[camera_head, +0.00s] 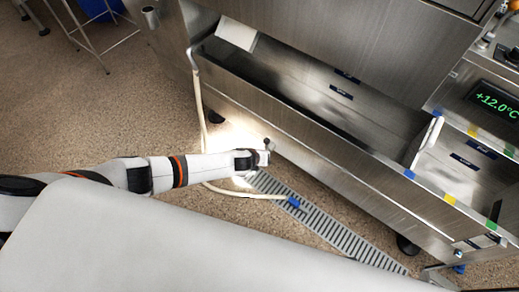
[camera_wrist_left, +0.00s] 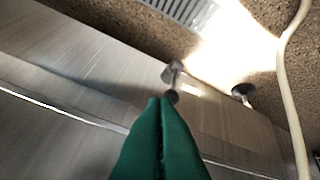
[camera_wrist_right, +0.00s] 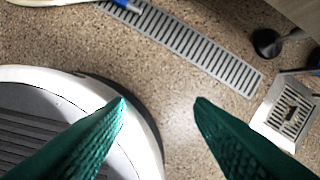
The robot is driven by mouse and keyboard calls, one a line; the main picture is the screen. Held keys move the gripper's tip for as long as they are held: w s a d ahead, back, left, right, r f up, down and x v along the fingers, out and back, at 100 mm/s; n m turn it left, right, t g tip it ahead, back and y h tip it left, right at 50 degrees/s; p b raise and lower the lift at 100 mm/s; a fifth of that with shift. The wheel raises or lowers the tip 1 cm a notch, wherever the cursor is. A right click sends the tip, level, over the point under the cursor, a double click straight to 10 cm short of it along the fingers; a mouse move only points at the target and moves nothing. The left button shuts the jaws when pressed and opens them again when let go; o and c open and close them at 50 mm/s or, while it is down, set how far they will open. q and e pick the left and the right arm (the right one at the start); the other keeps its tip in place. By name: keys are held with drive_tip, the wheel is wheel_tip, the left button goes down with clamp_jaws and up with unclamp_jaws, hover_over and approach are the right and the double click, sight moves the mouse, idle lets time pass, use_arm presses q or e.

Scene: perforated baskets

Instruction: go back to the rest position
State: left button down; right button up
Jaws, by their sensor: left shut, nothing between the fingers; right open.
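My left arm reaches in from the left in the head view. Its gripper (camera_head: 264,158) is close to the front of the steel unit, low down beside a small drain handle or knob. In the left wrist view the green fingers (camera_wrist_left: 161,101) are pressed together with nothing between them. The small metal handle (camera_wrist_left: 172,76) shows just beyond their tips; whether they touch it I cannot tell. My right gripper (camera_wrist_right: 161,101) is open and empty above the floor in the right wrist view. It is not visible in the head view.
The steel unit (camera_head: 300,135) with long basins runs along the right. A pale hose (camera_head: 199,105) hangs down and lies on the floor near the slotted floor drain (camera_head: 330,222). A temperature display (camera_head: 495,100) is at right. Open floor (camera_head: 90,115) lies to the left.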

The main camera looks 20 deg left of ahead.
use_arm(q)
drive_tip(key=shift+s+r, duration=0.25)
drive_tip(key=shift+r, duration=0.35)
use_arm(e)
drive_tip(key=shift+s+d+f, duration=0.1)
drive_tip(key=shift+s+f, duration=0.6)
drive_tip(key=shift+f, duration=0.3)
